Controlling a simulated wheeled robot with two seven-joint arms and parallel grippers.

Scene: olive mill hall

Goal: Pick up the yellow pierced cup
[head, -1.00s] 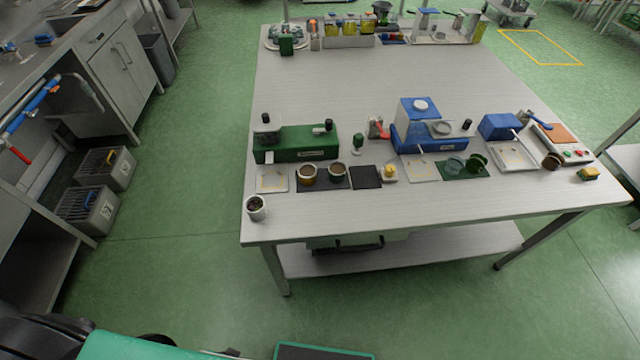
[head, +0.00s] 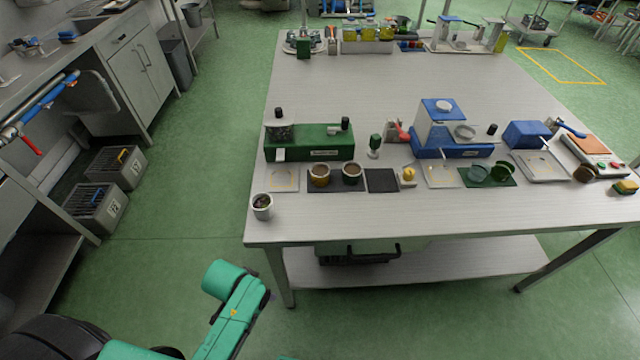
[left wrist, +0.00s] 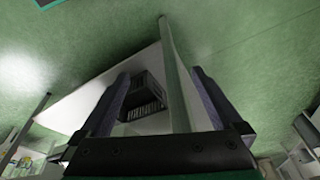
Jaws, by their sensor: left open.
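A small yellow item (head: 409,173) on a small pale base sits near the table's front edge in the head view, right of a black square mat (head: 381,180). It is the likeliest yellow cup, but it is too small for me to see any holes. My left gripper (left wrist: 160,73) shows in the left wrist view, open and empty, with its fingers spread toward the underside and a leg of the table. In the head view only a green arm link of mine shows, low and in front of the table; the gripper is out of that view. My right gripper is not in view.
A lower shelf (head: 440,270) holds a dark-handled crate. The table's middle is clear.

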